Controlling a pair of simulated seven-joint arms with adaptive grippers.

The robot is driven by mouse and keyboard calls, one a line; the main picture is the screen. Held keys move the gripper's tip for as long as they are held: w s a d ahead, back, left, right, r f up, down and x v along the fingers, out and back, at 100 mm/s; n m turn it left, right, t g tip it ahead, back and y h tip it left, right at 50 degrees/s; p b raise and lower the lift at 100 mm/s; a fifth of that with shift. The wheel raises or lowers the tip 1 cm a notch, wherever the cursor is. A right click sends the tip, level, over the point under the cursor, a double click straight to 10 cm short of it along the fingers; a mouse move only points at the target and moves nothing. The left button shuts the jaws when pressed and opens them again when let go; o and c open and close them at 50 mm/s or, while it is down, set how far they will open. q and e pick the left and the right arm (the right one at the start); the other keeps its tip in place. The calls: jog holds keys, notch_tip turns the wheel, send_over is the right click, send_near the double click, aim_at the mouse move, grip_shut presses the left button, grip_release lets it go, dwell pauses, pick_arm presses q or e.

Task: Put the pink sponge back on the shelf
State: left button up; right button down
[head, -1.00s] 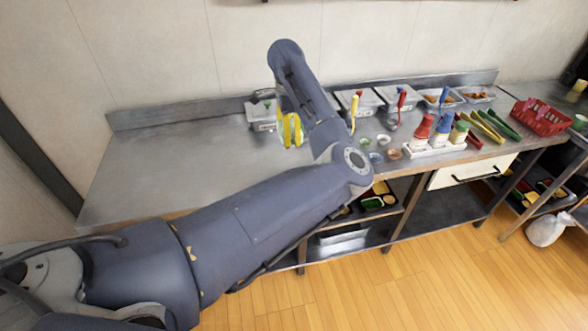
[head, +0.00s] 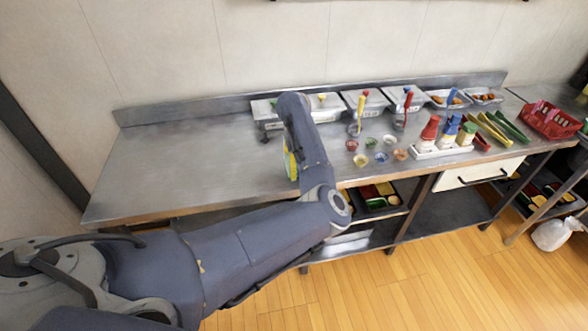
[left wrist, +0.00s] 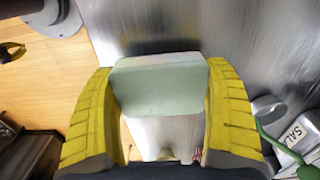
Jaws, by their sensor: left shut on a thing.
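My left gripper (head: 290,165) has yellow fingers, mostly hidden behind my own arm in the head view, low near the front part of the steel counter. In the left wrist view the gripper (left wrist: 160,78) is shut on a pale green block with a whitish top face (left wrist: 160,97), which spans between both fingers. It looks like a sponge, but I see no pink on it. No pink sponge shows elsewhere. The lower shelf (head: 452,218) is under the counter; a compartment there holds a tray with colored food (head: 376,203). My right gripper is not in view.
The steel counter (head: 185,165) is bare on its left. Small bowls (head: 381,157), a white bottle caddy (head: 443,151), tongs (head: 509,126) and a red basket (head: 548,120) stand toward the right. A white drawer (head: 478,173) hangs below.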

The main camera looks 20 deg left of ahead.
pick_arm(q)
jog(key=shift+f, duration=1.05)
jog(key=shift+f, duration=0.15)
jog(key=o, duration=1)
notch_tip(320, 180, up, 12)
jog(key=shift+r, duration=0.15)
